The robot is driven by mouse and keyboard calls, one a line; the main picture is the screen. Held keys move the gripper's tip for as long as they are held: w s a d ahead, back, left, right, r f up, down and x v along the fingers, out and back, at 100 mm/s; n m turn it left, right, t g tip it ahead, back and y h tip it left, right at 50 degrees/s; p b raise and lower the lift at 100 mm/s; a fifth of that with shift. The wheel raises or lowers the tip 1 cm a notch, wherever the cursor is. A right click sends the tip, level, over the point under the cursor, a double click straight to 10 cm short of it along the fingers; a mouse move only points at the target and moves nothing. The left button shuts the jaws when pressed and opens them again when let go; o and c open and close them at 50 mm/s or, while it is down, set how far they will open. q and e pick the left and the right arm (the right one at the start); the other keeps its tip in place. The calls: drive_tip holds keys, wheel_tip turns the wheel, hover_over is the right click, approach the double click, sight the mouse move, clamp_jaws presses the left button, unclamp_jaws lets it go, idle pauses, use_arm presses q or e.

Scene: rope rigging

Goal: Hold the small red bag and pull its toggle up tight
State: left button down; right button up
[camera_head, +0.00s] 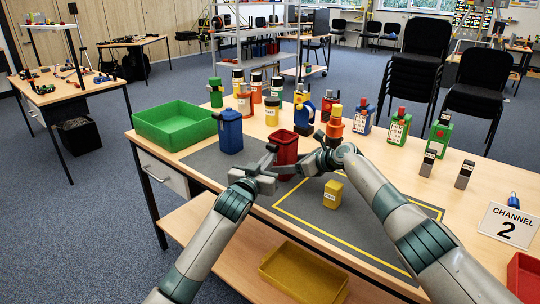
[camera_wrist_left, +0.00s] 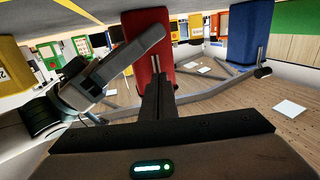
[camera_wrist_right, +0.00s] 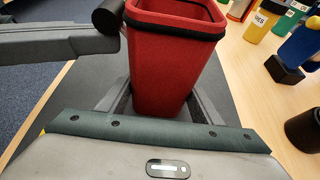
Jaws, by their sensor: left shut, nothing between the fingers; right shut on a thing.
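The small red bag (camera_head: 287,153) stands upright on the grey mat, its top open with a black rim; it also shows in the right wrist view (camera_wrist_right: 170,60) and the left wrist view (camera_wrist_left: 147,45). My right gripper (camera_wrist_right: 160,100) is shut on the bag, its fingers on either side of the lower body. My left gripper (camera_head: 270,160) is shut and empty, just left of the bag; its closed fingers (camera_wrist_left: 157,90) point at the red side. A black cylinder (camera_wrist_right: 107,17) is close to the bag's rim; I cannot tell whether it is the toggle.
A blue bag (camera_head: 231,132) stands close behind my left gripper, beside a green tray (camera_head: 172,142). A small yellow block (camera_head: 333,194) is on the yellow-outlined mat. Bottles and coloured containers line the table's back. A yellow tray (camera_head: 300,292) is on the lower shelf.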

sight(272, 147)
use_arm(q)
drive_tip(key=shift+r, duration=1.55)
use_arm(e)
drive_tip(key=shift+f, duration=0.1)
idle(1.7)
use_arm(q)
drive_tip(key=shift+f, duration=0.5)
idle(0.3)
drive_tip(key=shift+s, duration=0.1)
drive_tip(key=shift+v, duration=2.9)
use_arm(e)
drive_tip(key=o, duration=1.3)
drive_tip(key=shift+c, duration=0.2)
use_arm(q)
drive_tip(key=shift+r, duration=0.15)
